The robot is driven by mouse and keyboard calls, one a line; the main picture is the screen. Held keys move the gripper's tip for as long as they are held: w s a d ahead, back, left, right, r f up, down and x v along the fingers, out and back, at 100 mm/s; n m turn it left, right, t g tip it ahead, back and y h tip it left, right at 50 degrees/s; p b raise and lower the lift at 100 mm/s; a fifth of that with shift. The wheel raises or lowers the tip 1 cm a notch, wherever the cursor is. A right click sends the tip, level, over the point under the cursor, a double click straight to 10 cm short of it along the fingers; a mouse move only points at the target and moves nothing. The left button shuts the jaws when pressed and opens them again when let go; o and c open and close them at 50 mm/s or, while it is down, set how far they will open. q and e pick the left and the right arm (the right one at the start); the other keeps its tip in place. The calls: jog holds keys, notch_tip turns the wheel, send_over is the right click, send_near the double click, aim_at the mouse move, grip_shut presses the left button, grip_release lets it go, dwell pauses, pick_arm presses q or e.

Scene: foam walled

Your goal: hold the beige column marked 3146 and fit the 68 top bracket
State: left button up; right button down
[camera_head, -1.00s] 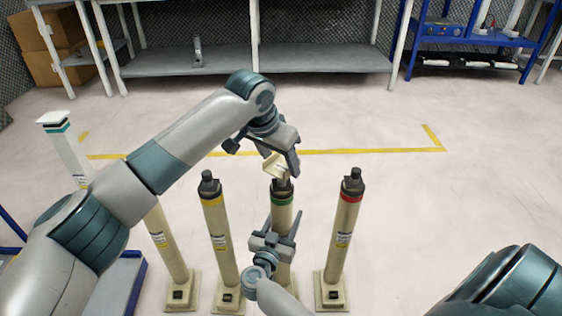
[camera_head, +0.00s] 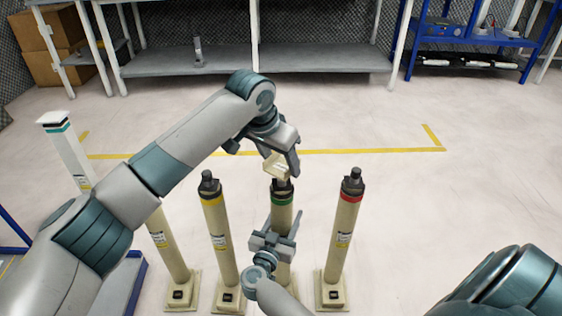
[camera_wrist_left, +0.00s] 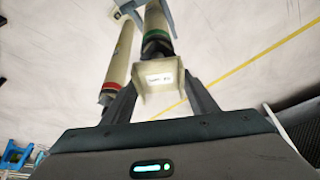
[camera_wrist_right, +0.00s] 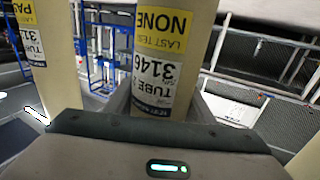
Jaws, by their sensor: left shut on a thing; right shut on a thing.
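The beige column marked 3146 (camera_wrist_right: 165,60) shows its label in the right wrist view, with the number upside down. In the head view it is the green-banded column (camera_head: 283,198) with a dark top, standing upright. My right gripper (camera_head: 275,235) is shut around its shaft below the green band. My left gripper (camera_wrist_left: 160,95) is shut on a small cream bracket (camera_wrist_left: 157,80) with a white label too small to read surely. In the head view the bracket (camera_head: 275,165) is close by the column's dark top. I cannot tell whether they touch. My left fingers partly hide the bracket there.
A yellow-banded column (camera_head: 217,232) stands left of it and a red-banded column (camera_head: 343,232) right, both close. Another column (camera_head: 165,240) is behind my left arm. A white-topped post (camera_head: 65,150) stands far left. The floor behind, up to grey shelves (camera_head: 250,62), is clear.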

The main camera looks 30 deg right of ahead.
aim_at(280, 169)
pick_arm(q)
jog(key=shift+f, duration=1.55)
pick_arm(e)
jog(key=shift+f, duration=0.1)
pick_arm(q)
jog(key=o, duration=1.2)
jog(key=shift+r, duration=0.15)
jog(key=v, duration=1.2)
pick_arm(e)
jog(key=c, duration=0.7)
grip_release()
jog(key=shift+c, duration=0.2)
jog(key=shift+a, duration=0.1)
jog(key=v, duration=1.2)
